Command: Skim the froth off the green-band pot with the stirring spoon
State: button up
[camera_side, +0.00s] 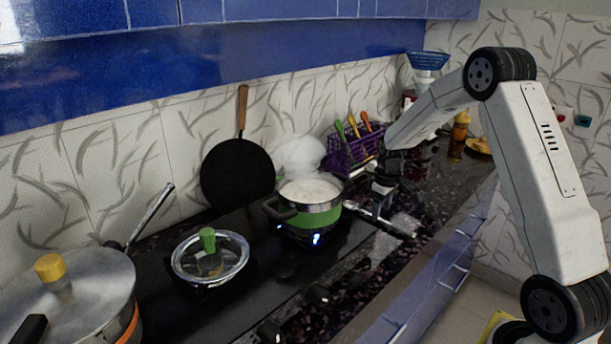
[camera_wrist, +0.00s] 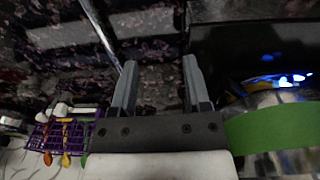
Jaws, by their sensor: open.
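The green-band pot (camera_side: 316,217) stands on a lit burner with blue flame; its green side also shows at the right of the wrist view (camera_wrist: 265,130). White froth (camera_side: 308,188) fills its top. My gripper (camera_side: 382,208) is right of the pot, low over the counter. In the wrist view its two fingers (camera_wrist: 160,75) are apart with nothing between them. A thin metal rod (camera_wrist: 101,30), which looks like the stirring spoon's handle, runs from the top edge toward the left finger. I cannot tell whether it touches, and its spoon end is not clear.
A purple basket (camera_side: 341,160) with coloured utensils stands behind my gripper. A black pan (camera_side: 237,172) leans on the wall. A glass-lidded pan (camera_side: 210,262) and a large lidded pot (camera_side: 75,290) stand left. White steam (camera_side: 298,153) rises behind the pot. A pale patch (camera_side: 403,223) lies beneath my gripper.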

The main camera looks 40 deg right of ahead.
jog(key=s+a+r+t, duration=0.1)
jog(key=s+a, duration=0.6)
jog(key=a, duration=0.5)
jog(key=s+a+r+t, duration=0.1)
jog(key=s+a+r, duration=0.1)
jog(key=s+a, duration=0.5)
jog(key=a, duration=0.5)
jog(key=shift+r, duration=0.2)
jog(key=shift+o, duration=0.6)
jog(key=shift+d, duration=0.1)
